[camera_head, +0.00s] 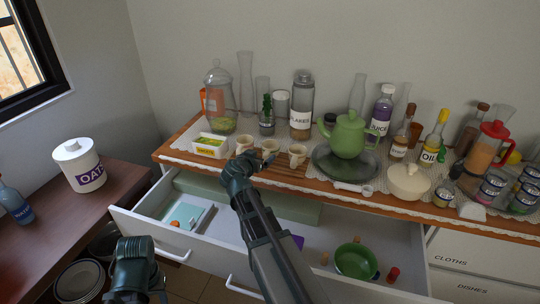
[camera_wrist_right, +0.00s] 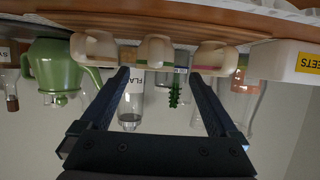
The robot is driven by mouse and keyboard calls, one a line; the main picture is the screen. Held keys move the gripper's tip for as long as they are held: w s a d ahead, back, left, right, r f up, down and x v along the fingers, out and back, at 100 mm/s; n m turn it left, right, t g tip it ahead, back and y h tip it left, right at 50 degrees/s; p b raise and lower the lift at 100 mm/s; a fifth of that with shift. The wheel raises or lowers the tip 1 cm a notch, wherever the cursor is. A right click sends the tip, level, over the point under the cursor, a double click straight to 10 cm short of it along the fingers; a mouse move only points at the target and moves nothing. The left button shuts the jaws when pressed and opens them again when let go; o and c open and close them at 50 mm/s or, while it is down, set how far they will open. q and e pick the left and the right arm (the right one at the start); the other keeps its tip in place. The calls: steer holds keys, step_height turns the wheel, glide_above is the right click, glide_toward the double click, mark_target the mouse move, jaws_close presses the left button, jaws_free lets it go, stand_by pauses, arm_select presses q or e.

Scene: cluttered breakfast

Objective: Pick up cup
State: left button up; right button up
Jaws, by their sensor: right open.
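Three small cream cups stand in a row on the sideboard: a left cup (camera_head: 245,144), a middle cup (camera_head: 270,147) and a right cup (camera_head: 297,155). My right gripper (camera_head: 259,160) is at the sideboard's front edge, just in front of the cups. The upside-down right wrist view shows its open, empty fingers (camera_wrist_right: 158,76), with the middle cup (camera_wrist_right: 156,49) ahead between them. The other cups, (camera_wrist_right: 93,48) and (camera_wrist_right: 215,58), are to either side. My left gripper (camera_head: 137,255) is low at the left, away from the cups; its jaws are unclear.
A green teapot (camera_head: 348,136) stands on a dark tray right of the cups. A sweets box (camera_head: 209,146) is to their left. Jars and bottles crowd behind. An open drawer (camera_head: 302,247) sits below, holding a green pot (camera_head: 356,262). An oats canister (camera_head: 77,163) stands on the left table.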

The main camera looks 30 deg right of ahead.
mark_target(265, 155)
steer(key=shift+w+d+f+b, duration=0.2)
steer(key=shift+d+f+b, duration=0.15)
steer(key=shift+d, duration=0.1)
steer(key=b+x, duration=0.1)
steer(key=x, duration=0.3)
steer(key=shift+s+d+f+b, duration=0.15)
steer(key=shift+d+b, duration=0.05)
steer(key=shift+b, duration=0.15)
steer(key=shift+c, duration=0.4)
jaws_close()
